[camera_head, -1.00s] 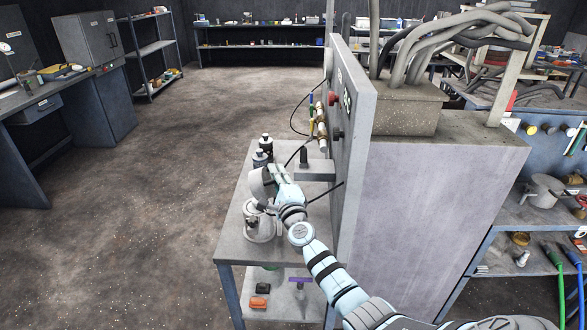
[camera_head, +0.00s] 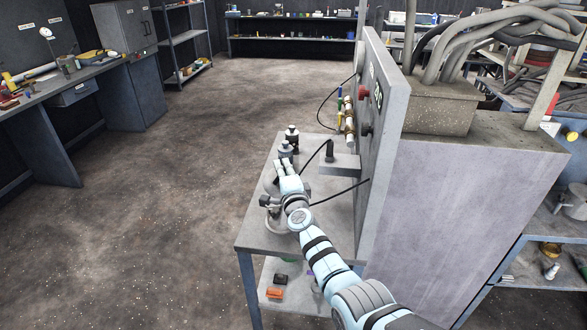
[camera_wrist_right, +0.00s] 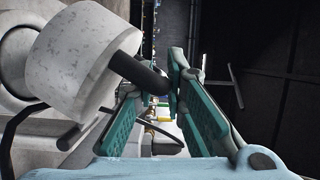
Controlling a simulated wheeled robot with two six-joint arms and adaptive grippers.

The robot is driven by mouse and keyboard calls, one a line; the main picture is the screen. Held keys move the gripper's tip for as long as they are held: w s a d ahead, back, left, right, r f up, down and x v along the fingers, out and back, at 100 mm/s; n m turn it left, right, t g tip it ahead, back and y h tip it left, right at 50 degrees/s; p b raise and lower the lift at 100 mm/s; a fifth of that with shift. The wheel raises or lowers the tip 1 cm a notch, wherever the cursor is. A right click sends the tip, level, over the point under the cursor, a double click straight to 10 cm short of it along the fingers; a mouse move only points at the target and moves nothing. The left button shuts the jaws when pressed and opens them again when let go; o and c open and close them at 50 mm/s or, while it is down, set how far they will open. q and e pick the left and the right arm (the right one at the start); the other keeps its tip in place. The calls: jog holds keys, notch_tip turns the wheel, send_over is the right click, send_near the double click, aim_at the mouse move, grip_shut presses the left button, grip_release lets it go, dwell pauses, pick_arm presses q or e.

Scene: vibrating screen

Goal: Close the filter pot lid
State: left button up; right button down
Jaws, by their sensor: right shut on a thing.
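The filter pot (camera_head: 276,224) is a pale grey vessel near the left edge of the small grey table in the head view, partly hidden by my right arm. Its lid shows as a thick pale disc at the left of the right wrist view (camera_wrist_right: 75,62). The lid stands tilted, with a dark rod-like handle (camera_wrist_right: 140,74) reaching between the teal finger pads. My right gripper (camera_head: 284,166) is shut on this handle; its fingers also show in the right wrist view (camera_wrist_right: 160,108). How far the lid is from the pot's rim is hidden. My left gripper is not in view.
Dark-capped bottles (camera_head: 292,138) stand behind the gripper on the table (camera_head: 254,234). A tall grey panel (camera_head: 384,150) with knobs and cables rises close on the right. An orange block (camera_head: 275,293) lies on the lower shelf. Floor to the left is clear.

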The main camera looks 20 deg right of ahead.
aim_at(276, 175)
jog(key=shift+w+a+f, duration=0.1)
jog(key=shift+a+f, duration=0.2)
jog(key=shift+f, duration=0.05)
jog(key=shift+w+a+f+b, duration=0.35)
jog(key=shift+a+f+b, duration=0.1)
jog(key=shift+a+f, duration=0.25)
jog(key=shift+d, duration=0.1)
jog(key=c, duration=1.7)
grip_release()
jog(key=shift+r, duration=0.1)
jog(key=shift+o, duration=0.2)
